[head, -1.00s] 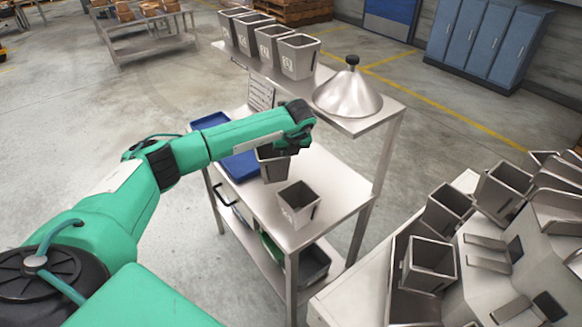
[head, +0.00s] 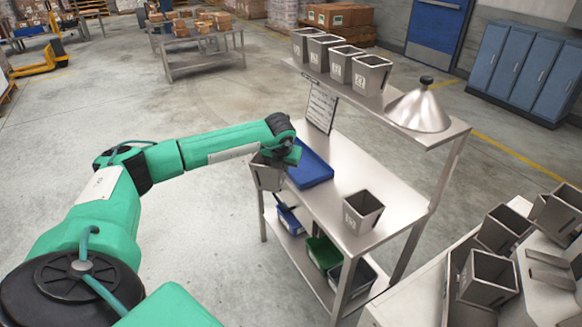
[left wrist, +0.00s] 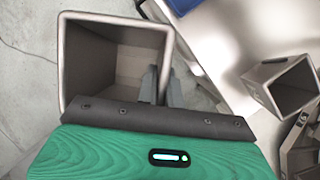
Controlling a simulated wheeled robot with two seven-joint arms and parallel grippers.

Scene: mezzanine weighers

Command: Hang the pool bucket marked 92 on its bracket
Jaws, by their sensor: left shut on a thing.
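My left gripper (head: 280,160) is shut on the wall of a grey metal pool bucket (head: 265,173). The bucket is upright with its mouth up, off the left edge of the bench and clear of it. In the left wrist view the bucket (left wrist: 112,30) is open and looks empty, with the gripper's fingers (left wrist: 160,86) across its right wall. A mark on its outside is too small to read. A similar marked bucket (head: 362,212) stands on the bench, its number unreadable; it also shows in the left wrist view (left wrist: 284,84). My right gripper is out of view.
The steel bench (head: 335,200) carries a blue tray (head: 312,172). Its upper shelf (head: 440,130) holds several buckets and a metal cone (head: 418,110). Bins stand on its lower shelf. At right is a weigher (head: 550,265) with several buckets. The floor at left is open.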

